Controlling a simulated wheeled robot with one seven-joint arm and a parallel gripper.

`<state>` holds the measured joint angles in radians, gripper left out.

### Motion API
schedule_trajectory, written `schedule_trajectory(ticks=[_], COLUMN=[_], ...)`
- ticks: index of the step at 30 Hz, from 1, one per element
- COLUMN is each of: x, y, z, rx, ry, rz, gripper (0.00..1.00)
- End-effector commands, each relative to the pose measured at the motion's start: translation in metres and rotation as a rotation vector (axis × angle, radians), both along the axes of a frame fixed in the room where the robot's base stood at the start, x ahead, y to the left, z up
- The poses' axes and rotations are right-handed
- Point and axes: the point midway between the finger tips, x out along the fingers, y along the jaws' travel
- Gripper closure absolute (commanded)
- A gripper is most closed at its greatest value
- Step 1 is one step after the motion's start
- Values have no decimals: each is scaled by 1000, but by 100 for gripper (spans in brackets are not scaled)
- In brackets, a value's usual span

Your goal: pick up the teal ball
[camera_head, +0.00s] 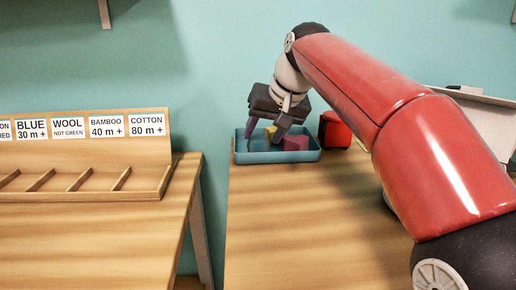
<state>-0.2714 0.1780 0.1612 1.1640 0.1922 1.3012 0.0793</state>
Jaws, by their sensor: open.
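My gripper (265,135) points down over the blue tray (308,156) near the wall, with its fingers apart and their tips low at or inside the tray. A yellow piece (270,131) shows between the fingers, and a pink-red block (296,143) lies to the right of the right finger. I cannot make out the teal ball; the tray's similar colour and the fingers make that part hard to read.
A red object (335,130) stands just right of the tray, and a pale open box (485,115) is behind my arm. A wooden sorting rack (85,190) with labels sits on the left table, across a gap. The front of the right table (300,220) is clear.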

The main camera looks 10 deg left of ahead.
Motion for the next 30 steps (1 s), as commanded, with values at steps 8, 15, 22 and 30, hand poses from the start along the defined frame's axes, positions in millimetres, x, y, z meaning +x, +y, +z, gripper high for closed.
schedule_trajectory(ticks=[8,15,22,30], x=[8,8,8,8], y=[11,10,10,10], z=[-24,-24,-24,-22], rx=[0,0,0,1], ry=[-1,0,0,-1], rz=[0,-1,-1,-1], gripper=[50,56,77,77])
